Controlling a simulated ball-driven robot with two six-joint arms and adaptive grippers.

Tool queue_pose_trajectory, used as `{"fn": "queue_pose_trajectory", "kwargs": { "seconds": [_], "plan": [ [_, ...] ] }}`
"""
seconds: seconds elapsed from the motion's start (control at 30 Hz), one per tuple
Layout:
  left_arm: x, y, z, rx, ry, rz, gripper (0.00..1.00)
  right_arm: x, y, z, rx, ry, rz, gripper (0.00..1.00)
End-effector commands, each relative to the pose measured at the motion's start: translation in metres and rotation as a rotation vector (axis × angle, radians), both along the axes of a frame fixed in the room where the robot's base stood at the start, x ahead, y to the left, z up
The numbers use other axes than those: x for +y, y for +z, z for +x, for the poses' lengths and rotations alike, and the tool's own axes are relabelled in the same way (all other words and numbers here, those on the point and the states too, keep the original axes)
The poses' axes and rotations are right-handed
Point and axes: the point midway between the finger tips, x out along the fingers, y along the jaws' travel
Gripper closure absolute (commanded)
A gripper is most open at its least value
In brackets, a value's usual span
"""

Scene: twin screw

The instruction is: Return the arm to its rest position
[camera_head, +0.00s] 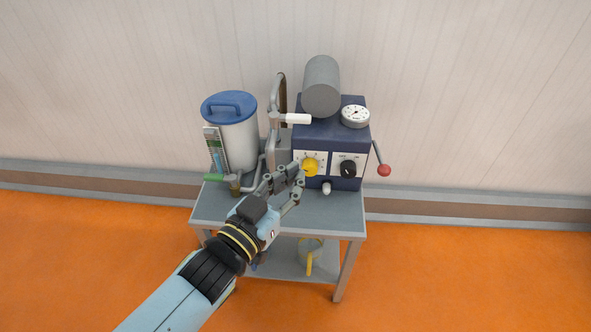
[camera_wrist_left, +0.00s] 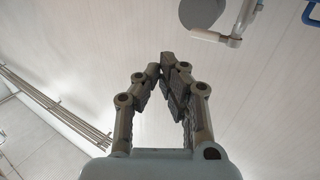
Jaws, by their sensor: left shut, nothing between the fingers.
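My left arm (camera_head: 195,283) comes in from the lower left in the head view, light blue with black and yellow bands at the wrist. My left gripper (camera_head: 296,174) is shut and empty, its fingertips in front of the blue machine close by the yellow knob (camera_head: 311,167). I cannot tell whether they touch the knob. In the left wrist view the fingers of the left gripper (camera_wrist_left: 162,75) lean together at the tips with nothing between them. My right gripper is not in view.
The dark blue machine (camera_head: 329,137) has a black knob (camera_head: 348,168), a gauge (camera_head: 355,115) and a red-ended lever (camera_head: 383,169). A blue-lidded container (camera_head: 237,141) stands left. All stand on a grey cart (camera_head: 327,218). A yellow-handled jug (camera_head: 309,257) sits below. Orange floor around is clear.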

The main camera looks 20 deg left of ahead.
Motion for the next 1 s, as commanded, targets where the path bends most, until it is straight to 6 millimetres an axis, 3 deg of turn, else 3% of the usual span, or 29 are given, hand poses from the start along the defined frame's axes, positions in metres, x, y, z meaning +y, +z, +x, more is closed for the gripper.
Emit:
{"fn": "queue_pose_trajectory", "kwargs": {
  "seconds": [0.17, 0.27, 0.37, 0.47, 0.6, 0.67, 0.8, 0.9, 1.0],
  "plan": [
    [0.000, 0.000, 0.000, 0.000, 0.000, 0.000, 1.00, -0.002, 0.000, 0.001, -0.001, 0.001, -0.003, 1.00],
    [0.005, -0.012, -0.003, 0.011, -0.004, 0.012, 1.00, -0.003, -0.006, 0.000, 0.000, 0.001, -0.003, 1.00],
    [0.013, -0.049, -0.016, 0.080, -0.004, 0.017, 1.00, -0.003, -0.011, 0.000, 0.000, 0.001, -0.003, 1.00],
    [0.030, -0.111, -0.042, 0.225, 0.023, 0.023, 1.00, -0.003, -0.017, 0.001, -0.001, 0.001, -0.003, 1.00],
    [0.064, -0.210, -0.099, 0.487, 0.087, 0.058, 1.00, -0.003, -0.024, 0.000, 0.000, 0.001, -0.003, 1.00],
    [0.080, -0.247, -0.130, 0.603, 0.115, 0.077, 1.00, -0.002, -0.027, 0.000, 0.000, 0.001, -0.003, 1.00],
    [0.115, -0.322, -0.214, 0.881, 0.174, 0.128, 1.00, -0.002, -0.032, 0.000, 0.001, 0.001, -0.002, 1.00],
    [0.136, -0.360, -0.279, 1.073, 0.207, 0.161, 1.00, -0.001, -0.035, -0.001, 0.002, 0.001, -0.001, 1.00],
    [0.151, -0.383, -0.338, 1.240, 0.226, 0.187, 1.00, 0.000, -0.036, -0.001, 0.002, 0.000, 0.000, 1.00]
  ]
}}
